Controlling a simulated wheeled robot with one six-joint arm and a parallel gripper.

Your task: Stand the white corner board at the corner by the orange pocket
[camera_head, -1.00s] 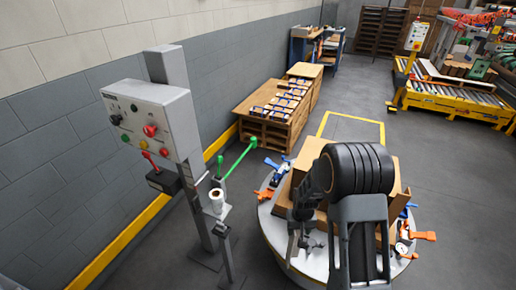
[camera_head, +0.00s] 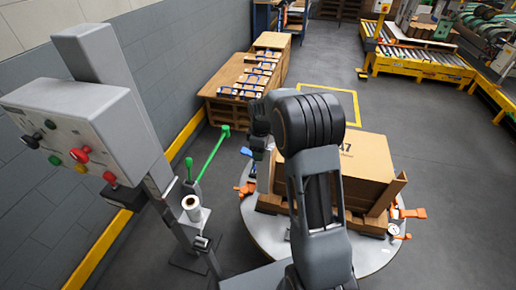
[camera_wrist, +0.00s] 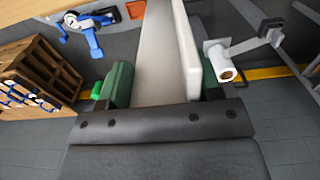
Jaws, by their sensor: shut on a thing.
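The white corner board (camera_wrist: 155,60) is a long L-shaped strip between the green pads of my gripper (camera_wrist: 163,88) in the wrist view. My gripper is shut on it, and its far end runs out of the top of that view. In the head view my gripper (camera_head: 260,135) is partly hidden by my arm, at the left side of the carton (camera_head: 365,158) on the round table (camera_head: 262,225). Orange pockets show at the table's left (camera_head: 245,188) and right (camera_head: 412,213) edges. A brown board (camera_head: 388,193) stands at the carton's right corner.
A blue pocket (camera_wrist: 88,30) shows at upper left in the wrist view. The control post (camera_head: 110,110), with a white roll (camera_head: 191,203) and green lever (camera_head: 213,152), stands left of the table. A pallet of blue-marked goods (camera_head: 245,85) stands behind.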

